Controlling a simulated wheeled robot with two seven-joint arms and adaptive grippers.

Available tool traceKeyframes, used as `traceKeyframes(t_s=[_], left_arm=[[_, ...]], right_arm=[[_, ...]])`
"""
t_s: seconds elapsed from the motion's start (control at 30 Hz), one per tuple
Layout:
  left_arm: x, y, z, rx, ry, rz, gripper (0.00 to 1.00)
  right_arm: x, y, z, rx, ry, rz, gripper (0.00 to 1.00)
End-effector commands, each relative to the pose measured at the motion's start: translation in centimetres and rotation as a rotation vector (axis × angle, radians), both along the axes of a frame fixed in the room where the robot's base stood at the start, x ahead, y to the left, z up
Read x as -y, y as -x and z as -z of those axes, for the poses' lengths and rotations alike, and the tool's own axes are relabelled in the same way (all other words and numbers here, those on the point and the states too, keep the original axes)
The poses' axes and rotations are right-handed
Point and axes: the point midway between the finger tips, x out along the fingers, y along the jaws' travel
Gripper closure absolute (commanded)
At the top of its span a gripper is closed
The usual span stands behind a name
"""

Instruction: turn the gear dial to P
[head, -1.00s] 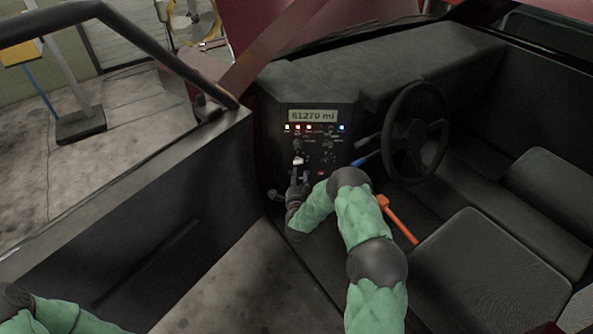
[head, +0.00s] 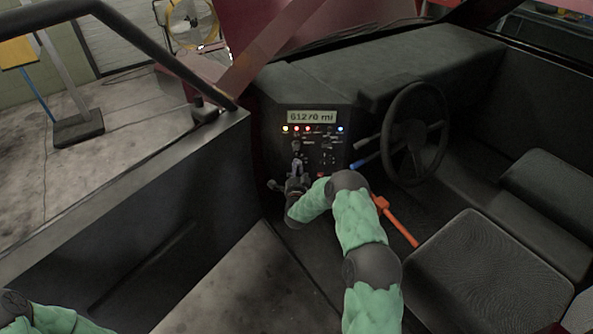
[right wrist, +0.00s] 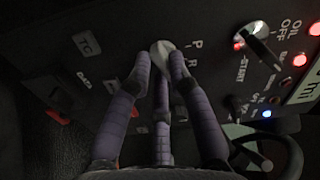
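The gear dial (right wrist: 163,47) is a small pale grey knob on the dark dash panel, with the letters P and R printed to its right in the right wrist view. My right gripper (right wrist: 160,57) has its purple-grey fingers on both sides of the dial, tips closed in against it, with the third finger below. Where the dial points is hard to read. In the head view my right gripper (head: 297,164) is at the panel below the lights, and its fingers hide most of the dial. My left gripper is out of view; only part of my left arm shows at bottom left.
The panel carries a mileage display (head: 312,117), lit indicators and a START switch (right wrist: 255,35). The steering wheel (head: 414,132) and an orange lever (head: 395,220) are right of my right arm. The door (head: 140,225) is at left, seats (head: 480,265) at right.

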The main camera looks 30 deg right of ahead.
Motion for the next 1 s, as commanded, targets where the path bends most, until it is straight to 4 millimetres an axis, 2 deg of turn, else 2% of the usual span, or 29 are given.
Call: traceKeyframes(t_s=[0.47,1.0], left_arm=[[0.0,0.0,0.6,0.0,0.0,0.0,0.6],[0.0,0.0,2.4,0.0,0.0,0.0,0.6]], right_arm=[[0.0,0.0,0.2,-0.055,0.091,-0.001,1.0],[0.2,0.1,0.1,-0.298,0.502,0.0,1.0]])
